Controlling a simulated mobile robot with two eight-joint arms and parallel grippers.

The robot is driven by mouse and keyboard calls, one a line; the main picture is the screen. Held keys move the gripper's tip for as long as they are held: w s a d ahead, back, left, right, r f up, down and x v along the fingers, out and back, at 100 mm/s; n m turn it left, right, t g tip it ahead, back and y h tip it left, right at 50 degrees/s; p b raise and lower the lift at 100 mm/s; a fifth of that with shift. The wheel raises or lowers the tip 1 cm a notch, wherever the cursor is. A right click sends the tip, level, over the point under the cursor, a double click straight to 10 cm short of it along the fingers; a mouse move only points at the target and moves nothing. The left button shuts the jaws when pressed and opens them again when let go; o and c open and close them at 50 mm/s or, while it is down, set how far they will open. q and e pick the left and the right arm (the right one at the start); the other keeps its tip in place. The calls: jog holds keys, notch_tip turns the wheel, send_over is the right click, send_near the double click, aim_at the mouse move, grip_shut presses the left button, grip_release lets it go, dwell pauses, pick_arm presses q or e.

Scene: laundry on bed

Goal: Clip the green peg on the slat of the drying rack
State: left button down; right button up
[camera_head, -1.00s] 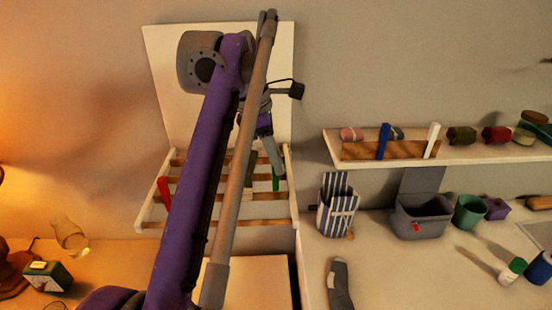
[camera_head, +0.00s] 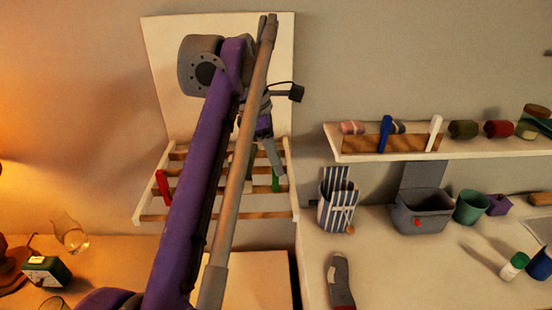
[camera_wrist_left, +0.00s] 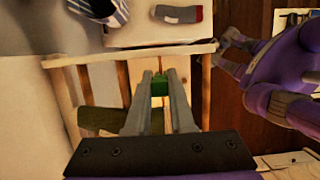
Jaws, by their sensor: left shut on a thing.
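The green peg (camera_head: 275,180) is at the right part of the drying rack (camera_head: 142,205), which has a pale frame and wooden slats. My left gripper (camera_head: 279,172) reaches down to it from above. In the left wrist view the green peg (camera_wrist_left: 160,87) sits between the two fingertips (camera_wrist_left: 159,80), and the gripper is shut on it. A slat runs close below the peg in that view. I cannot tell whether the peg's jaws are around the slat. My left arm hides the middle of the rack.
A red peg (camera_head: 162,186) is on the left part of the rack. A dark green cloth (camera_wrist_left: 103,121) hangs there too. The wall shelf (camera_head: 480,153) to the right holds blue (camera_head: 385,134) and white (camera_head: 435,133) pegs. A striped bag (camera_head: 337,205) stands right of the rack.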

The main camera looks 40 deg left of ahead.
pick_arm(q)
jog(key=shift+f+b, duration=1)
jog(key=shift+f, duration=0.75)
jog(key=c, duration=0.7)
grip_release()
jog(key=shift+r, duration=0.1)
jog(key=p+v, duration=0.3)
jog(key=v, duration=0.7)
jog(key=shift+r, duration=0.3)
jog(key=shift+s+a, duration=0.1)
jog(key=shift+a, duration=0.05)
